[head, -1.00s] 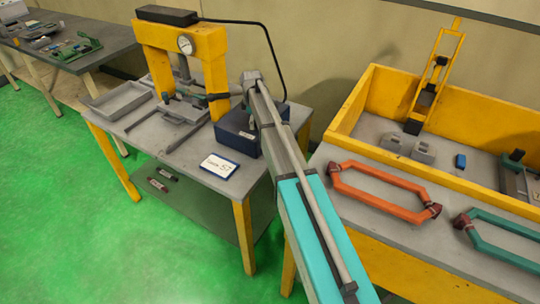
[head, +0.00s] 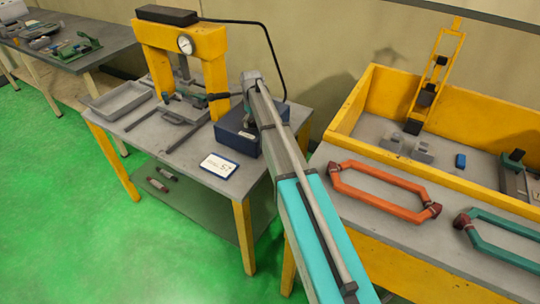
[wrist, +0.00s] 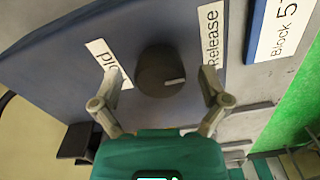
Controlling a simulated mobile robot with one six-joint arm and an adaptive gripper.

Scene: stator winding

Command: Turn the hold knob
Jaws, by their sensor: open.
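The dark round knob (wrist: 162,72) is on the face of a blue box, seen close in the wrist view. Its white pointer mark points toward the "Release" label (wrist: 212,38). The other label (wrist: 103,55), on the left, is partly hidden by a finger; only its last letters show. My gripper (wrist: 158,76) is open, with one finger on each side of the knob and visible gaps to it. In the head view the blue box (head: 232,132) stands on the grey table beside the yellow press; the knob and my gripper are not clear there.
The yellow press (head: 150,40) with a gauge stands behind the blue box. A sign plate (head: 219,166) lies in front of the box; it shows as the "Block 5" sign in the wrist view (wrist: 280,30). An orange coil (head: 385,205) lies on the right bench.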

